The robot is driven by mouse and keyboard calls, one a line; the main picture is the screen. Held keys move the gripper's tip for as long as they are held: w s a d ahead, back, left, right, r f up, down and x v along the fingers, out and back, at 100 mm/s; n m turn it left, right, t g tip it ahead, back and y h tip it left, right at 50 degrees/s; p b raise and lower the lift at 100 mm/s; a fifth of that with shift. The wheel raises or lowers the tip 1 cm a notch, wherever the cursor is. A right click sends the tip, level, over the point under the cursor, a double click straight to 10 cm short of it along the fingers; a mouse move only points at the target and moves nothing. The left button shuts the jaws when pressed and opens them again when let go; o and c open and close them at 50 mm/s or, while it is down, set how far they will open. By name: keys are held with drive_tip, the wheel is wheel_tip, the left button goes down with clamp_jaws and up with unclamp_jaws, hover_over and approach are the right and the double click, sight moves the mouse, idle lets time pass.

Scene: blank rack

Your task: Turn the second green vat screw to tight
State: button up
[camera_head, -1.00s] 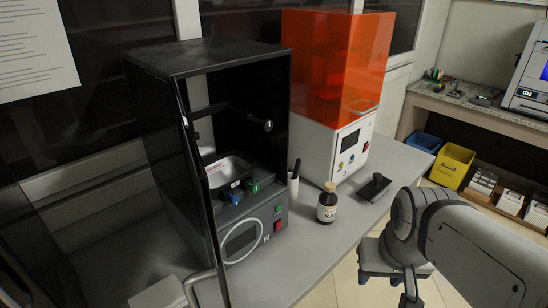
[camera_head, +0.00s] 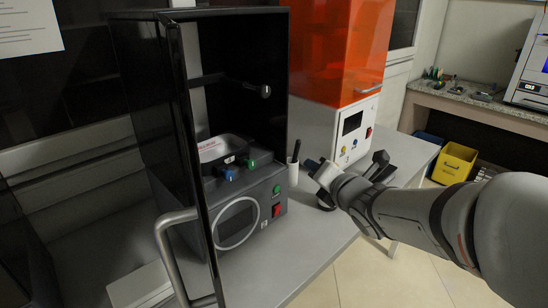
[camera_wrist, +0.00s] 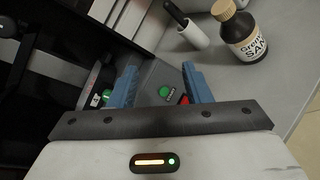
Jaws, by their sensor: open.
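The open black printer holds a resin vat (camera_head: 222,147). A green vat screw (camera_head: 250,163) sits at the vat's front, with a blue screw (camera_head: 228,174) to its left. In the wrist view a green screw (camera_wrist: 104,97) shows at the left, partly behind the left finger. I cannot tell which screw is the second green one. My gripper (camera_wrist: 161,74) is open and empty above the printer's front panel. In the head view my gripper (camera_head: 316,168) is right of the printer, apart from the screws.
The panel has a green button (camera_head: 277,189) and a red switch (camera_head: 277,210). The printer's glass door (camera_head: 190,140) stands open with a metal handle (camera_head: 168,240). A brown bottle (camera_wrist: 240,32) and a white cup (camera_wrist: 190,34) stand nearby. An orange-covered printer (camera_head: 335,50) is behind.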

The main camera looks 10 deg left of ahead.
sight(253, 165)
drive_tip(key=w+a+n+y+b, duration=0.1)
drive_tip(key=a+n+y, duration=0.1)
drive_tip(key=a+n, duration=0.2)
drive_tip(key=w+a+n+g+y, duration=0.1)
drive_tip(key=a+n+y, duration=0.2)
drive_tip(key=a+n, duration=0.2)
drive_tip(key=w+a+f+n+g+y+b, duration=0.1)
drive_tip(key=a+n+y, duration=0.2)
drive_tip(key=a+n, duration=0.2)
drive_tip(key=shift+a+f+b, duration=0.1)
drive_tip(key=shift+a+b, duration=0.25)
drive_tip(key=shift+a, duration=0.45)
drive_tip(key=shift+c, duration=0.4)
drive_tip(key=c, duration=0.9)
drive_tip(key=shift+o, duration=0.2)
